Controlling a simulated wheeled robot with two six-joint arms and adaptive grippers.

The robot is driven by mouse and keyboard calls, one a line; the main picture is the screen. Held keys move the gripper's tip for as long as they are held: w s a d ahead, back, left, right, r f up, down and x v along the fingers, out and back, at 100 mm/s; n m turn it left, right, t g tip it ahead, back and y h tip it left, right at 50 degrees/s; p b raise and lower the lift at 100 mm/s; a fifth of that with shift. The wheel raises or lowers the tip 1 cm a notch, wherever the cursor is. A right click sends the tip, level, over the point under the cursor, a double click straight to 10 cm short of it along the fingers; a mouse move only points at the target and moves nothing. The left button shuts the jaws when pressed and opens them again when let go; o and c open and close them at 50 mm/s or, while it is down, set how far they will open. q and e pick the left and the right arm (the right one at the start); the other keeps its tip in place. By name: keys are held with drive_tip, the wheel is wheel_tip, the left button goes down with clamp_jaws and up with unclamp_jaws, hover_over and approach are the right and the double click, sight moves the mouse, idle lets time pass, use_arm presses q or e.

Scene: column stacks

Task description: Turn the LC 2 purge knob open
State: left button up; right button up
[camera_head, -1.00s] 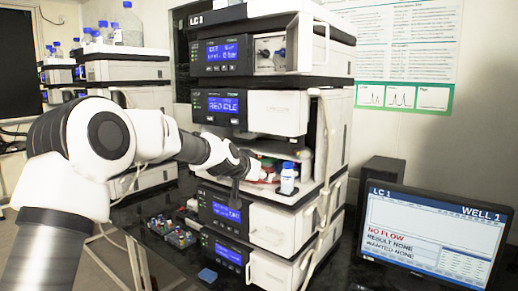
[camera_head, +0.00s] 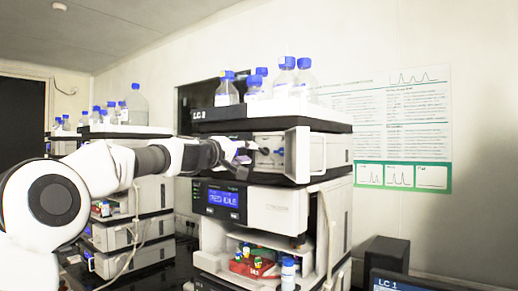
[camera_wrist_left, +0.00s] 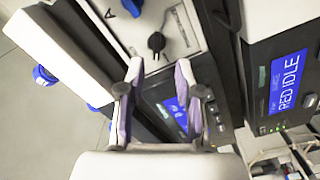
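The front stack carries an LC label (camera_head: 205,114); its number is hard to read now, and the earlier head frame reads LC 1. On its upper module's pale panel are a black knob (camera_head: 264,151) and a blue-capped part (camera_head: 279,151). The wrist view also shows the black knob (camera_wrist_left: 156,43) and the blue part (camera_wrist_left: 132,7); I cannot read which is the purge knob. My left gripper (camera_head: 243,158) is in front of this module, left of the knobs. In the wrist view its fingers (camera_wrist_left: 159,68) are apart and empty, with the black knob beyond their tips. My right gripper is not in view.
Blue-capped bottles (camera_head: 285,78) stand on top of the stack. A white door (camera_head: 304,153) stands out at the panel's right. Below are a display reading RED IDLE (camera_head: 222,198) and a red vial tray (camera_head: 252,268). A monitor (camera_head: 400,281) is at lower right; another stack is at left.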

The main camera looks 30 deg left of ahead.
sight(260, 150)
use_arm(q)
drive_tip(key=w+p, duration=0.1)
drive_tip(key=w, duration=0.1)
drive_tip(key=w+d+p, duration=0.1)
drive_tip(key=w, duration=0.2)
drive_tip(key=shift+w+p, duration=0.15)
drive_tip(key=shift+p, duration=0.2)
drive_tip(key=shift+s+r, duration=0.1)
drive_tip(key=shift+s, duration=0.15)
drive_tip(key=shift+c, duration=0.7)
drive_tip(key=shift+s+r, duration=0.15)
drive_tip(key=shift+s, duration=0.1)
clamp_jaws()
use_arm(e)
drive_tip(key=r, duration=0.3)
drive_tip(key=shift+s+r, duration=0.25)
use_arm(q)
drive_tip(key=shift+a+n, duration=0.1)
drive_tip(key=shift+n, duration=2.8)
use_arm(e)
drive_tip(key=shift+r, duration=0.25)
use_arm(q)
drive_tip(key=shift+r, duration=0.1)
